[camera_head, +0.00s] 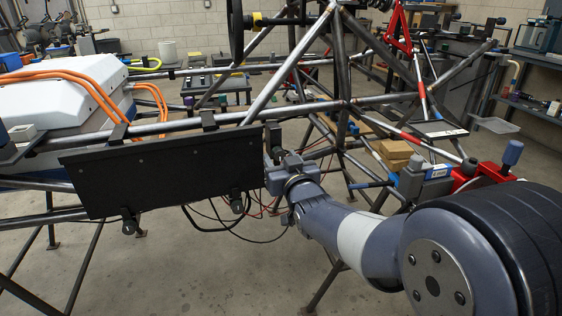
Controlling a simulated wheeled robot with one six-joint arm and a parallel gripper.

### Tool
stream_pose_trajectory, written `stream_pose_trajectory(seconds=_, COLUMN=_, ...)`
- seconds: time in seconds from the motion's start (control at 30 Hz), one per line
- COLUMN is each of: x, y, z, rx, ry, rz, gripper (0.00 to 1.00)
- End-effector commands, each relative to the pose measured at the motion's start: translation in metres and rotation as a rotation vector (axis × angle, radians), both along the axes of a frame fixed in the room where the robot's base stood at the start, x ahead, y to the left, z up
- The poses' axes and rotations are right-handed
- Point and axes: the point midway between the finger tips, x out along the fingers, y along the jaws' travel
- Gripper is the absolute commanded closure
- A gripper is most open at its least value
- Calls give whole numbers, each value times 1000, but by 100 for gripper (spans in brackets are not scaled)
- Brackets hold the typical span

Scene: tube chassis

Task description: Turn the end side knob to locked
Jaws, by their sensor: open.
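A black rectangular panel (160,173) hangs from the tube chassis at the left. Two small dark knob-like fittings show under its lower edge: one at the left (129,225) and one near the right end (237,203). I cannot tell which is the end side knob, nor whether either is locked. My gripper (272,148) is open beside the panel's right edge, above and to the right of the right fitting. My wrist hides part of the gripper, and I cannot tell whether its fingers touch anything.
Chassis tubes (350,104) cross behind and above my gripper. Loose dark cables (215,228) hang below the panel. A white box with orange cables (68,90) stands at the left. Cardboard boxes (394,150) and a red fixture (482,172) lie beyond my arm.

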Motion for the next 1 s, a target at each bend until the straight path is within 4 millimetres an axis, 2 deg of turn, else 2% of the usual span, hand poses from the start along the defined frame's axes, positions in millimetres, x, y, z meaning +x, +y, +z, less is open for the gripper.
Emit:
stream_pose_trajectory(seconds=0.37, x=5, y=2, z=0, rx=0, ry=1, rz=0, gripper=51)
stream_pose_trajectory(seconds=0.9, x=5, y=2, z=0, rx=0, ry=1, rz=0, gripper=95)
stream_pose_trajectory(seconds=1.0, x=5, y=2, z=0, rx=2, ry=2, rz=0, gripper=95)
